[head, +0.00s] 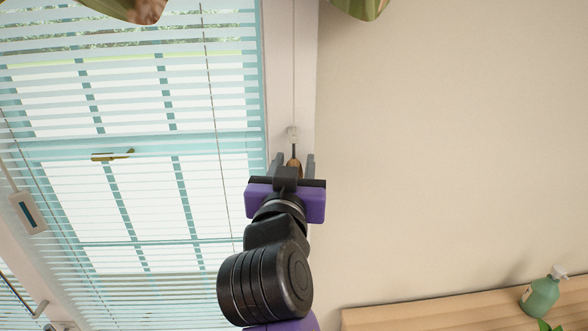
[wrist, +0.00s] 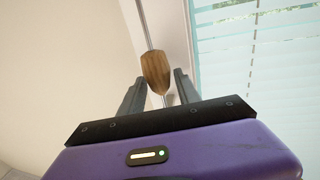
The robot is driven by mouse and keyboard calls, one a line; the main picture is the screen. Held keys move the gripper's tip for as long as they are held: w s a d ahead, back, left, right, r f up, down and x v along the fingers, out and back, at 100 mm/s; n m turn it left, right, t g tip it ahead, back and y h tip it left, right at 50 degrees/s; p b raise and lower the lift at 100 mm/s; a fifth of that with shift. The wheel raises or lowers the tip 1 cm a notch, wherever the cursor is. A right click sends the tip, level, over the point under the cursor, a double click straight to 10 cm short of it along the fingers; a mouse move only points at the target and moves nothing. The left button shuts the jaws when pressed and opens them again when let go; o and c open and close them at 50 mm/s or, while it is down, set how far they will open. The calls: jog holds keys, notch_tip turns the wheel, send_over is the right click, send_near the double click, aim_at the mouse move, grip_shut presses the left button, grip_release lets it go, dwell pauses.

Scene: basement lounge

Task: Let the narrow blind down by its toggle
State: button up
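A small brown wooden toggle (head: 294,166) hangs on a thin cord (head: 294,80) in front of the white window frame, and my gripper partly hides it in the head view. In the wrist view the toggle (wrist: 155,70) is whole and upright. My gripper (head: 293,161) is open, its two fingers to either side of the toggle. In the wrist view the fingers (wrist: 159,77) show gaps to the toggle, and I see no contact. A slatted blind (head: 130,110) hangs across the window to the left; I cannot tell if it is the narrow one.
A brass window handle (head: 112,155) shows behind the slats. Leaves hang at the top. A green bottle (head: 541,295) stands on a wooden surface (head: 430,316) at lower right. The wall to the right is bare.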

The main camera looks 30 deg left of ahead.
jog(key=shift+o, duration=0.7)
jog(key=shift+f, duration=0.1)
jog(key=shift+f, duration=0.1)
jog(key=shift+s, duration=0.2)
jog(key=b+v, duration=0.2)
jog(key=v, duration=0.5)
jog(key=shift+s, duration=0.25)
jog(key=shift+d, duration=0.1)
